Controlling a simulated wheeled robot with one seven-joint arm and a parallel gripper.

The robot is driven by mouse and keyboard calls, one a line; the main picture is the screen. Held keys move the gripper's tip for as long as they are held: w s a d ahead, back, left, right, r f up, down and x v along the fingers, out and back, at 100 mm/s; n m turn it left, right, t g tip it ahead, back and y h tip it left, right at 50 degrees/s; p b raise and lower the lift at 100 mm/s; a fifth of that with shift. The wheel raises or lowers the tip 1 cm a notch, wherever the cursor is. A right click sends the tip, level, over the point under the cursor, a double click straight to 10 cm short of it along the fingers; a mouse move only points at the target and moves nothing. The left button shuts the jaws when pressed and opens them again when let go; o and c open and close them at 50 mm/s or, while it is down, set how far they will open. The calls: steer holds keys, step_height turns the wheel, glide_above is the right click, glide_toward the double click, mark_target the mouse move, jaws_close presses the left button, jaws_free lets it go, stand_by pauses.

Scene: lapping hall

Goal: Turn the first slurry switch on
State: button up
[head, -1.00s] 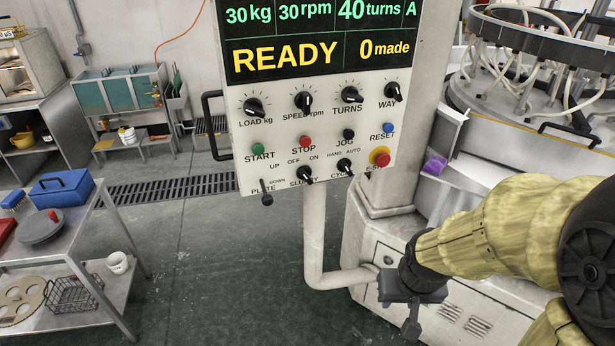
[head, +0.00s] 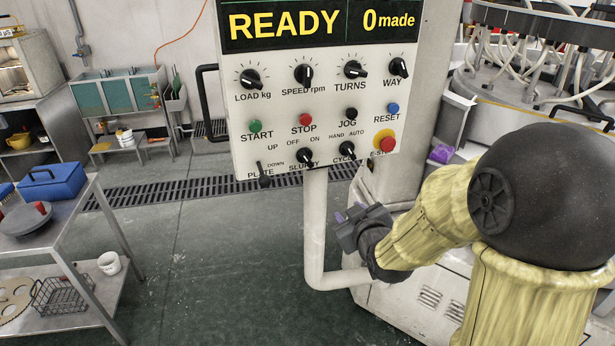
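The slurry switch (head: 305,157) is a black rotary knob low on the white control panel (head: 240,115). OFF is printed at its upper left and ON at its upper right. Its pointer seems to lean up and left, toward OFF. It is the only slurry knob I see. My gripper (head: 348,218) is below and to the right of the knob, apart from the panel, with nothing seen in it. The fingers are small and seen at an angle, so their opening is unclear.
The plate lever (head: 263,175) is left of the slurry knob and the cycle knob (head: 347,149) right of it. The red emergency stop (head: 384,139) is farther right. A pale pipe (head: 316,235) runs below the panel. A cart (head: 80,228) stands at left.

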mark_target(307, 161)
steer(key=a+n+t+y, duration=0.1)
steer(key=w+a+r+t+y+b, duration=0.1)
steer(key=a, duration=0.1)
steer(key=w+a+n+t+y+b, duration=0.1)
steer(key=shift+a+r+n, duration=0.2)
steer(key=shift+r+n, duration=0.1)
steer(key=shift+r, duration=0.1)
steer(key=p+x, duration=0.1)
steer(key=x, duration=0.4)
steer(key=p+x, duration=0.2)
steer(key=x, duration=0.4)
steer(key=p+x, duration=0.2)
steer(key=x, duration=0.4)
steer(key=shift+w+d+r, duration=0.1)
steer(key=shift+w+r, duration=0.15)
steer(key=shift+r, duration=0.05)
jaws_close()
